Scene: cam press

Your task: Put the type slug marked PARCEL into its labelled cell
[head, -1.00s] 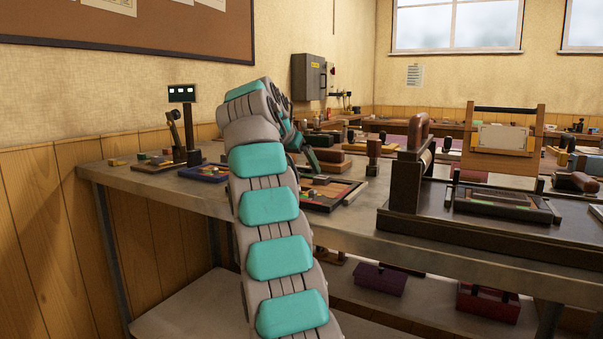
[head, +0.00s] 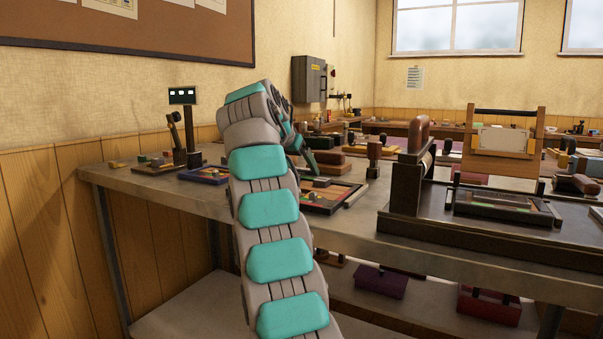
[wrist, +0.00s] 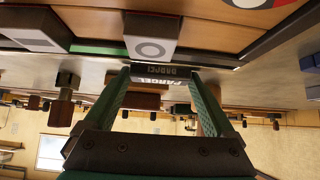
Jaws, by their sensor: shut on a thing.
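In the wrist view, my gripper (wrist: 158,72) is shut on a dark slug (wrist: 160,71). A wooden tray (wrist: 225,30) with partitions lies close beyond the fingers. A grey block with a ring mark (wrist: 150,49) stands in it, very near the held slug. I cannot tell whether they touch. In the head view, the tray (head: 345,204) lies on the bench. My gripper (head: 311,163) is over its far left part, small and partly hidden by my arm. No cell label is readable there.
A grey block with a white square (wrist: 32,38) stands in the tray. A stamp (head: 374,158) stands right of the tray, and a dark press (head: 480,205) stands farther right. A blue tray (head: 205,174) lies left of my arm. The front bench edge is clear.

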